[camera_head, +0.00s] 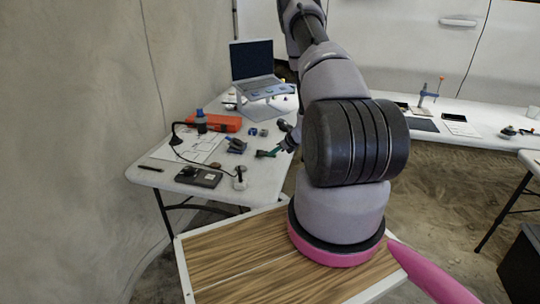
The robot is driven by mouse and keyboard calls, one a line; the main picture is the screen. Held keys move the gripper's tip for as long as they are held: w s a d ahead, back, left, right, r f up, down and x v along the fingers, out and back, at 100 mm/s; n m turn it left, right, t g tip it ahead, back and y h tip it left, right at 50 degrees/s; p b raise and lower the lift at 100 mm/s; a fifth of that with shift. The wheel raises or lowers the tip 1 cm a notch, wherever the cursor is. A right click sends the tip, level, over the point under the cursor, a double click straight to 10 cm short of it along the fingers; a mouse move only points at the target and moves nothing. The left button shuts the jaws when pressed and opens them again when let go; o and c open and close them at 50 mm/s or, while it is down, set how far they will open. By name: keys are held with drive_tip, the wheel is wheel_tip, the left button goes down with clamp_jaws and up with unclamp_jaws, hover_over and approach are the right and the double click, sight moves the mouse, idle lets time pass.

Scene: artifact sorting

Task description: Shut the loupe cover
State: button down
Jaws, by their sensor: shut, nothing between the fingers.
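My arm reaches away from me over the right side of the white table (262,180). My gripper (281,148) is small and dark at the table's right edge, partly hidden by my own arm. It is shut and holds nothing. A small teal-and-dark item (268,153) shows just left of the gripper; I cannot tell whether they touch. A blue-and-dark item (236,146) lies further left, and small dark pieces (254,131) lie behind it. The loupe and its cover are too small to pick out for certain among these.
A laptop (253,62) on a stand is at the back. Another white table (470,112) stands at right.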

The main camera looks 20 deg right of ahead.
drive_tip(key=s+a+n+g, duration=0.2)
drive_tip(key=s+n+g, duration=0.3)
drive_tip(key=s+n, duration=0.6)
drive_tip(key=s+d+f+n+g+h, duration=0.3)
drive_tip(key=s+d+n+g+h, duration=0.25)
drive_tip(key=s+n, duration=0.75)
drive_tip(key=w+d+r+n+t+h, duration=0.2)
drive_tip(key=w+d+n+h, duration=0.15)
drive_tip(key=n, duration=0.65)
drive_tip(key=w+d+r+n+t+h, duration=0.25)
drive_tip(key=w+n, duration=0.25)
drive_tip(key=n, duration=0.5)
drive_tip(key=n+t+y, duration=0.7)
drive_tip(key=n, duration=1.5)
approach(258, 154)
wheel_tip(258, 154, down, 4)
drive_tip(key=shift+s+a+r+h, duration=0.1)
drive_tip(key=shift+a+r+h, duration=0.05)
drive_tip(key=shift+h, duration=0.1)
drive_tip(key=w, duration=0.3)
drive_tip(key=shift+w+f, duration=0.3)
drive_tip(key=shift+w+d, duration=0.25)
drive_tip(key=shift+w, duration=0.3)
